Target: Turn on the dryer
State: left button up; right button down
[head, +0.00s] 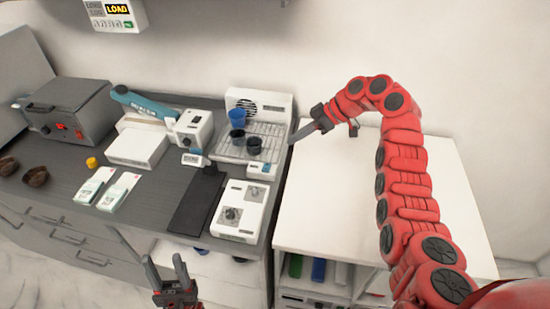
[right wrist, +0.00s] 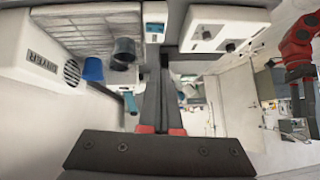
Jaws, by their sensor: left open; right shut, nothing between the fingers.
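The dryer (head: 277,103) is a white unit with a round fan grille and a slatted rack, at the right end of the grey counter. In the right wrist view its body (right wrist: 45,60) reads "DRYER". A small white box with a bluish panel (head: 262,170) sits at its front right corner; it also shows in the right wrist view (right wrist: 155,22). My right gripper (head: 294,141) is shut and empty, raised beside the dryer's right side. In the right wrist view its fingertips point toward the small box, apparently apart from it. My left gripper (head: 166,262) is open and empty, low in front of the counter.
A blue cup (head: 237,116) and two dark cups (head: 238,138) stand on the rack. A white unit with knobs (head: 240,212) and a black mat (head: 194,204) lie in front. A white-topped cabinet (head: 340,220) to the right has a clear top.

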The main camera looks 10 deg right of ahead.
jog(key=p, duration=0.4)
send_over(263, 169)
jog(key=d, duration=0.3)
jog(key=f, duration=0.6)
jog(key=shift+s, duration=0.2)
jog(key=f+p, duration=0.1)
jog(key=f, duration=0.2)
jog(key=shift+s+a+f+p, duration=0.15)
jog(key=shift+a+f+p, duration=0.05)
jog(key=shift+f+p, duration=0.2)
jog(key=shift+f, duration=0.55)
